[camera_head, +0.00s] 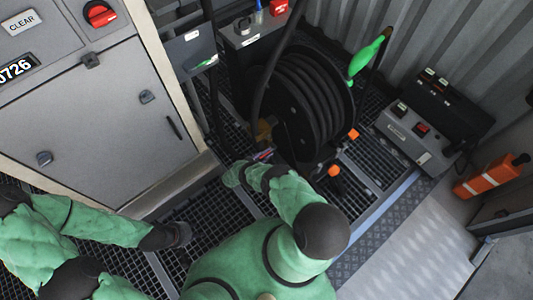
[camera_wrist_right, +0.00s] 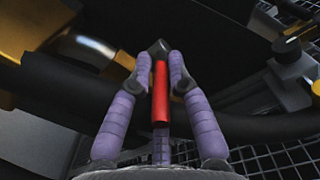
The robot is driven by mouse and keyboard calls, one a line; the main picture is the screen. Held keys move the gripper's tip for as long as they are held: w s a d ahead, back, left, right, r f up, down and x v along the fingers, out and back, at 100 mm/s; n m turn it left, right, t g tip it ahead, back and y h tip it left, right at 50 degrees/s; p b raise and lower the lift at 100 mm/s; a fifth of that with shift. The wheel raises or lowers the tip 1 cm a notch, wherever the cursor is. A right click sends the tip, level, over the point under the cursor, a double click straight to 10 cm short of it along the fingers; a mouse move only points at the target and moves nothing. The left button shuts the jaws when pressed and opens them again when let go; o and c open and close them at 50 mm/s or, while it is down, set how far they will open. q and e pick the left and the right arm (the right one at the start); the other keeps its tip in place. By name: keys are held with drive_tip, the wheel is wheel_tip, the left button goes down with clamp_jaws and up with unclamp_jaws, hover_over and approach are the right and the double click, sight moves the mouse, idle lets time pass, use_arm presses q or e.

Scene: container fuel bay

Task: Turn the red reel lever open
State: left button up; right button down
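The red reel lever (camera_wrist_right: 160,92) is a short red bar in the right wrist view, running up to a dark pivot. My right gripper (camera_wrist_right: 161,62) has its purple fingers on both sides of it. The fingertips close in against the lever near the pivot, with gaps lower down. In the head view my right gripper (camera_head: 263,155) is small at the lower left of the black hose reel (camera_head: 303,105), and the lever is mostly hidden there. My left gripper (camera_head: 181,234) is a dark shape over the floor grating, and its fingers cannot be made out.
A grey cabinet (camera_head: 105,120) stands at the left. A green nozzle (camera_head: 368,55) is at the reel's upper right. A control box (camera_head: 414,135) and an orange case (camera_head: 490,176) are at the right. Brass fittings (camera_wrist_right: 85,50) and a black hose surround the lever closely.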

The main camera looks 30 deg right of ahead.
drive_tip(key=shift+r, duration=0.15)
drive_tip(key=shift+d+r+y+p, duration=0.1)
drive_tip(key=shift+r+y+p, duration=0.35)
drive_tip(key=shift+y+p, duration=0.4)
drive_tip(key=shift+d+r+g+y+p, duration=0.1)
drive_tip(key=shift+r+g+y+p, duration=0.3)
drive_tip(key=shift+y+p, duration=0.55)
drive_tip(key=shift+d+r+y+p, duration=0.2)
drive_tip(key=shift+r+y+p, duration=0.25)
drive_tip(key=shift+y+p, duration=0.35)
drive_tip(key=shift+d+r+y+p, duration=0.2)
drive_tip(key=shift+y+p, duration=0.15)
drive_tip(key=shift+y, duration=0.45)
drive_tip(key=c, duration=1.2)
unclamp_jaws()
